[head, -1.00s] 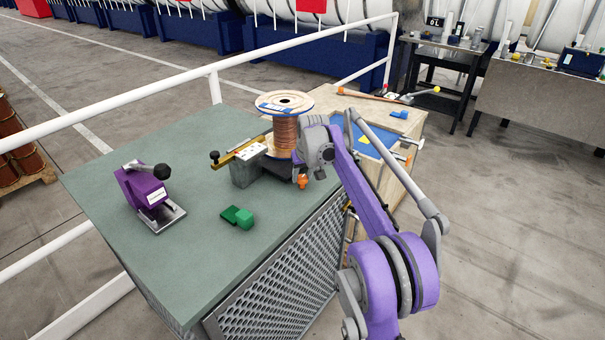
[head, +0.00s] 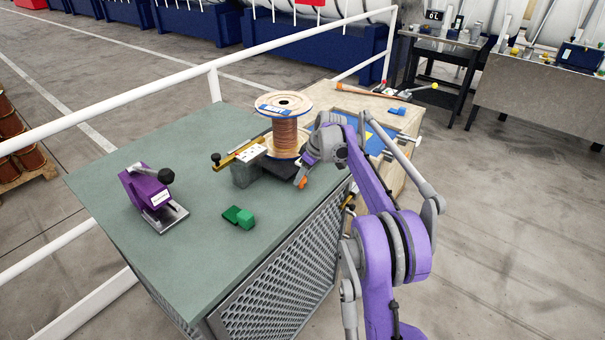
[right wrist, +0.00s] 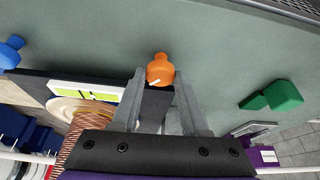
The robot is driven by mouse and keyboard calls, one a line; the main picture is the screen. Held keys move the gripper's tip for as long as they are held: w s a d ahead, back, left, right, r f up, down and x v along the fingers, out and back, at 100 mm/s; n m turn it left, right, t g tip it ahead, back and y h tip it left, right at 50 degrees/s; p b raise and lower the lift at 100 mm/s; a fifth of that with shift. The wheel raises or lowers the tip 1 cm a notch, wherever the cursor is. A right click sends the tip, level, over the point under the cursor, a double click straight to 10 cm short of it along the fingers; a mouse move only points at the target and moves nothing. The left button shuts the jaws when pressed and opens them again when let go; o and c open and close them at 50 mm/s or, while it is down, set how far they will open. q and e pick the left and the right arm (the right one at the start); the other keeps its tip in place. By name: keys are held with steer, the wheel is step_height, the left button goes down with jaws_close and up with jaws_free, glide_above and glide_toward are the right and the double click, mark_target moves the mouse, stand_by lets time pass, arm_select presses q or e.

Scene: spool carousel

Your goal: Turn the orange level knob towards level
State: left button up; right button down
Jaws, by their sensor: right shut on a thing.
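The orange level knob (right wrist: 160,70) sits at the edge of a dark base (right wrist: 60,86), with a white mark on its face. It also shows as a small orange spot in the head view (head: 303,183). My right gripper (right wrist: 158,76) is shut on the knob, one finger on each side. In the head view my right gripper (head: 306,172) reaches it from the upper right, tilted. A yellow-green level vial (right wrist: 85,92) in a white frame lies beside the knob; its bubble is too small to read. My left gripper is not in view.
A copper wire spool (head: 285,130) stands close behind my right gripper. A blue knob (right wrist: 10,52) is at the base's other end. A purple clamp device (head: 150,195) and green blocks (head: 239,216) stand on the green table (head: 185,275). The table's front left is clear.

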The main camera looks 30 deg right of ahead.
stand_by(0.5)
steer(key=c, duration=0.7)
jaws_free()
steer(key=shift+r, duration=0.1)
steer(key=v, duration=1)
steer(key=shift+d+r, duration=0.15)
steer(key=shift+r, duration=0.2)
